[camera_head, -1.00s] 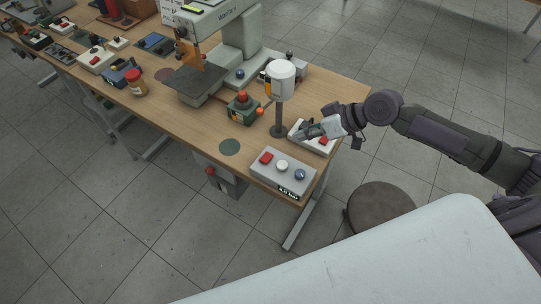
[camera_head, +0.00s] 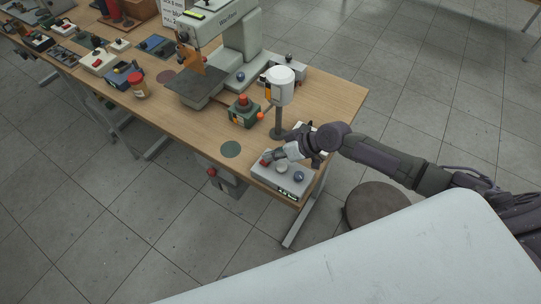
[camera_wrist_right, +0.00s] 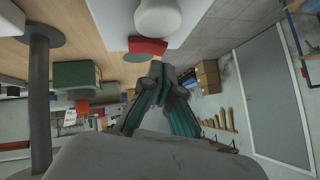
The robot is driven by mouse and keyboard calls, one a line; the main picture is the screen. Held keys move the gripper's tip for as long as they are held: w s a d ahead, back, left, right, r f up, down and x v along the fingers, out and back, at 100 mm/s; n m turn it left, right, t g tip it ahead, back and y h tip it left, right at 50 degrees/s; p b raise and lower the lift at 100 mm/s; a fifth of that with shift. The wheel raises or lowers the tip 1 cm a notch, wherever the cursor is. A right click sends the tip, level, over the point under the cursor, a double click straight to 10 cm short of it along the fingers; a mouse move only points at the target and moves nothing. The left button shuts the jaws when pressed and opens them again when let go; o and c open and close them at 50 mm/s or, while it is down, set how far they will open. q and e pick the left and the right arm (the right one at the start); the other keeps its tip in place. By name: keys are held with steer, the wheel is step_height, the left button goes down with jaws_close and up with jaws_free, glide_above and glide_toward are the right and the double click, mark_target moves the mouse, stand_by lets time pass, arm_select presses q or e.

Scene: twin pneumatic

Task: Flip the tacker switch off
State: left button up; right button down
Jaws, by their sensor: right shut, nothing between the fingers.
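A grey control box (camera_head: 262,180) stands at the table's front right corner. It carries a red button, a white button (camera_head: 282,169) and a blue knob (camera_head: 298,177), with a small lit label on its front. My right gripper (camera_head: 270,157) is shut and empty, its tips at the box's red end. In the wrist view the shut fingertips (camera_wrist_right: 162,72) are close to the red button (camera_wrist_right: 148,46); I cannot tell whether they touch. The white button (camera_wrist_right: 158,17) is just beyond. Another white box with a red switch is mostly hidden behind my right arm. The left gripper is not in view.
A grey post with a white head (camera_head: 281,85) stands behind the gripper. A green box with a red button (camera_head: 243,110) and a large press-like machine (camera_head: 240,45) stand farther back. A round stool (camera_head: 380,205) is beside the table. A green disc (camera_head: 231,149) marks clear tabletop.

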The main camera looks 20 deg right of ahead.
steer(key=shift+s+a+f, duration=0.15)
steer(key=shift+s+f, duration=0.05)
steer(key=shift+f, duration=0.5)
steer(key=shift+s+a+p, duration=0.1)
steer(key=shift+p, duration=0.35)
steer(key=shift+f, duration=0.25)
